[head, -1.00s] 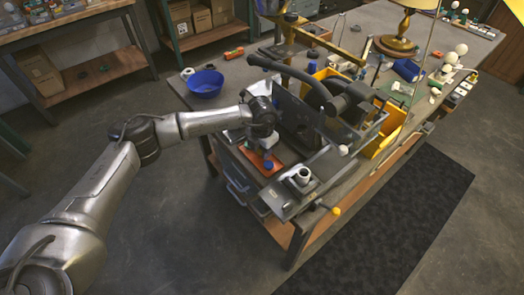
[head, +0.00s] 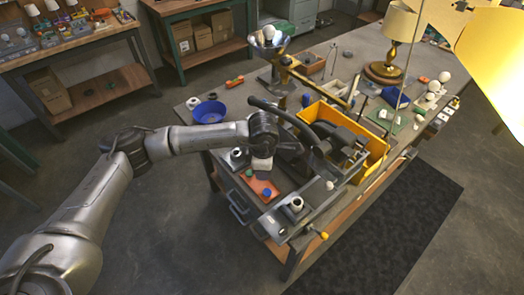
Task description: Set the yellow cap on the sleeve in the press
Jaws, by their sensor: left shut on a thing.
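My left gripper (head: 262,160) is beside the dark press, over the back of the orange tray (head: 262,184). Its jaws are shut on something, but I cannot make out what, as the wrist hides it. No yellow cap shows clearly. The tray holds a green cap (head: 249,173) and a blue cap (head: 267,192). The white sleeve (head: 296,206) stands upright in the grey fixture at the front of the press (head: 315,140), its top uncovered. The gripper is behind and left of the sleeve, apart from it. My right gripper is out of view.
A yellow bin (head: 376,146) stands behind the press. The curved dark press handle (head: 285,113) rises close to my left wrist. A yellow knob (head: 323,236) sticks out at the bench front. A blue bowl (head: 209,111) and a brass lamp (head: 387,68) stand farther back.

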